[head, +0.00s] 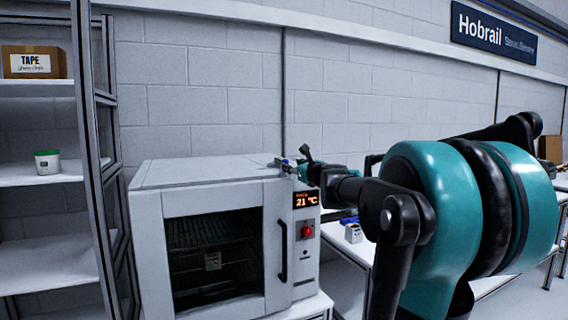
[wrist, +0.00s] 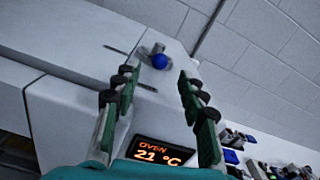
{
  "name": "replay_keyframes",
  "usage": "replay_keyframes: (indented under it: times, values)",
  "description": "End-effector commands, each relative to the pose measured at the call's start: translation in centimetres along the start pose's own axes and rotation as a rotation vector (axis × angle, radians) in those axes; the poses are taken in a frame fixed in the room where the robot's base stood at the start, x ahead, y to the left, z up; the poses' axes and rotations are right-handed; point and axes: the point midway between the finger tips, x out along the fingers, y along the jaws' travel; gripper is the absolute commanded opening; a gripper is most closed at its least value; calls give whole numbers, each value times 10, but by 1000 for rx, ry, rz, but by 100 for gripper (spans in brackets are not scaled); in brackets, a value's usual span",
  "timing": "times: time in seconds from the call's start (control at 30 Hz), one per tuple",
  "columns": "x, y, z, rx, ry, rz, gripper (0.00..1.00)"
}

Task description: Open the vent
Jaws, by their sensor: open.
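A white oven (head: 150,178) stands at the middle left in the head view, its glass door closed. The vent, as far as I can tell, is a small grey metal piece with a blue knob (wrist: 161,62) on the oven's top, beside a dark slot. My gripper (head: 298,168) is at the oven's top right corner. In the wrist view my gripper (wrist: 158,76) is open, with a finger on either side and the blue knob seen between and just beyond the tips. I see no contact with the knob.
The oven display (head: 306,199) reads 21 °C, above a red button (head: 307,231). A black door handle (head: 283,264) is on the front. A shelf rack (head: 88,150) stands at the left. A bench with small items lies to the right, behind my arm.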

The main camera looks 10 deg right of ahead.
Motion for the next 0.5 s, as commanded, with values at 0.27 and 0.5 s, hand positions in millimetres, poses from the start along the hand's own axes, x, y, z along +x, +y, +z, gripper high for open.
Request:
replay_keyframes:
  times: [0.27,0.5]
  values:
    - [50,0,0,-1,0,1,42]
    - [78,0,0,-1,0,1,42]
